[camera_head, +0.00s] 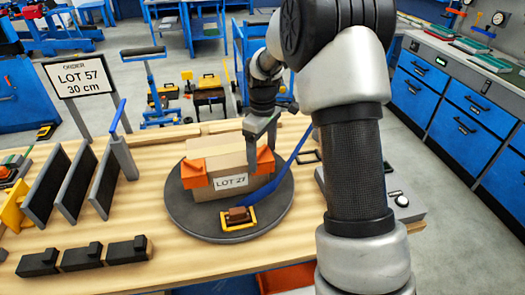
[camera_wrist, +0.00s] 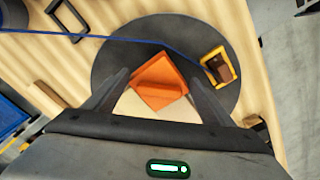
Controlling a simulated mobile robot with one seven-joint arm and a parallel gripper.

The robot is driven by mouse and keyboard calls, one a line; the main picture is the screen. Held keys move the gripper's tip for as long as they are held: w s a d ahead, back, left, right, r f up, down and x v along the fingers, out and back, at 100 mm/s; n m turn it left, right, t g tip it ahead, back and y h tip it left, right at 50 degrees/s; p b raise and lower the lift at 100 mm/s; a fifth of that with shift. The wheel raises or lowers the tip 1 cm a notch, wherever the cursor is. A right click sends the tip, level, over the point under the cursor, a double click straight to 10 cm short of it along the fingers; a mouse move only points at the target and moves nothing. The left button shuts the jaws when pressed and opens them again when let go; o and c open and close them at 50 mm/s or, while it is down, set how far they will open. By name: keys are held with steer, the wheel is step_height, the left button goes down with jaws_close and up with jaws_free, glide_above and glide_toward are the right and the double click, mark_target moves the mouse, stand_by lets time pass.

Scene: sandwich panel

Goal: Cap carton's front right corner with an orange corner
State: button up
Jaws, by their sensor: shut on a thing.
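The carton (camera_head: 225,155), labelled LOT 27, stands upright on a round dark turntable (camera_head: 186,220). One orange corner (camera_head: 194,175) caps its front left corner. A second orange corner (camera_head: 265,160) is at the front right corner, with my gripper (camera_head: 262,143) over it. In the wrist view this orange corner (camera_wrist: 160,82) lies between the two fingers of my gripper (camera_wrist: 159,76), over the pale carton top (camera_wrist: 155,106). My gripper is shut on it. Whether it is fully seated on the carton is hidden.
A blue strap (camera_head: 298,148) runs past the carton's right side to a yellow buckle (camera_head: 238,217) on the turntable's front. Dark upright panels (camera_head: 72,185) and several black blocks (camera_head: 82,257) stand left. A button box (camera_head: 408,205) is right.

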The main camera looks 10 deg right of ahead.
steer(key=o, duration=1.2)
steer(key=shift+c, duration=0.2)
step_height(320, 180, up, 18)
steer(key=shift+f+p, duration=0.2)
steer(key=shift+p, duration=0.15)
